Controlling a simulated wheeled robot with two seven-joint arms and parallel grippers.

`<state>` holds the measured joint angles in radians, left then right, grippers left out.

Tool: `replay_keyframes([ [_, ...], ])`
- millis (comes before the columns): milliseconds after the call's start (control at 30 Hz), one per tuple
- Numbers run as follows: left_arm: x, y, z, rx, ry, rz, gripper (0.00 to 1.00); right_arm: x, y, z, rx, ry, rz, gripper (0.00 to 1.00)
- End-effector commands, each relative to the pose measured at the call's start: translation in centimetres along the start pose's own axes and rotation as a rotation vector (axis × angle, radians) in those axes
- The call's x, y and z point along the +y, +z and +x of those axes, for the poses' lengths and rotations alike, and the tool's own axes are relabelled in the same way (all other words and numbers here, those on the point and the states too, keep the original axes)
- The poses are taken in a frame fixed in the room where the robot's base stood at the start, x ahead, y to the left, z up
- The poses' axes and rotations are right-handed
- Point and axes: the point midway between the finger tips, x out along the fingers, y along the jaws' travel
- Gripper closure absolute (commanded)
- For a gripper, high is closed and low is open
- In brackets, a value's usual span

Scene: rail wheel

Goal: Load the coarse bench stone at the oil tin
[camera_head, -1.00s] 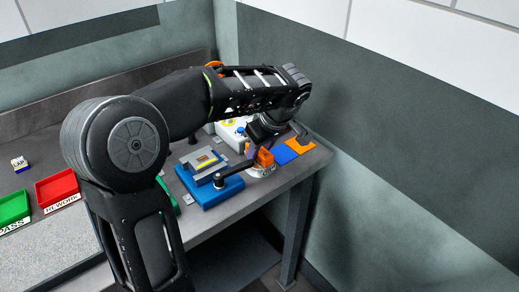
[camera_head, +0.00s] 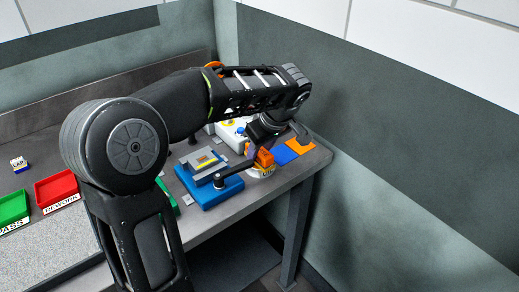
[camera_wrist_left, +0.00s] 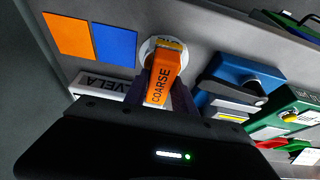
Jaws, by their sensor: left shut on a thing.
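The coarse bench stone (camera_wrist_left: 161,80) is an orange block marked COARSE in the left wrist view. It also shows in the head view (camera_head: 265,158). My left gripper (camera_wrist_left: 163,92) is shut on it, one dark finger on each side. A round white tin (camera_wrist_left: 149,46) with a yellow patch lies right at the stone's far end; it also shows below the stone in the head view (camera_head: 261,173). I take it for the oil tin, its lettering too small to read surely. I cannot tell whether stone and tin touch. My right gripper is out of view.
Blue (camera_wrist_left: 115,45) and orange (camera_wrist_left: 67,38) flat squares lie beside the tin, near the bench edge. A blue fixture (camera_head: 209,190) with a dark handle stands close by on the other side. Red (camera_head: 57,188) and green (camera_head: 13,207) trays are at far left.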

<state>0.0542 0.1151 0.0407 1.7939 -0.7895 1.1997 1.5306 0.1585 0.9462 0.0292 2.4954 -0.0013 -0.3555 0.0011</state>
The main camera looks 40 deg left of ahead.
Motion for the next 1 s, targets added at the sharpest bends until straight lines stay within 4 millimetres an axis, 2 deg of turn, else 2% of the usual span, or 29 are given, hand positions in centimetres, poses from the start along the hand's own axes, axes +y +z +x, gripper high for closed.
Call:
replay_keyframes([
  [467, -0.1, 0.2, 0.1, -0.005, -0.005, 0.002, 1.0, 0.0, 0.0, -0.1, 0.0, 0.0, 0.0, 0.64],
  [1000, 0.0, -1.6, -4.1, -0.001, -0.001, 0.0, 1.0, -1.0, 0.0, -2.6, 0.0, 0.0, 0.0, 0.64],
])
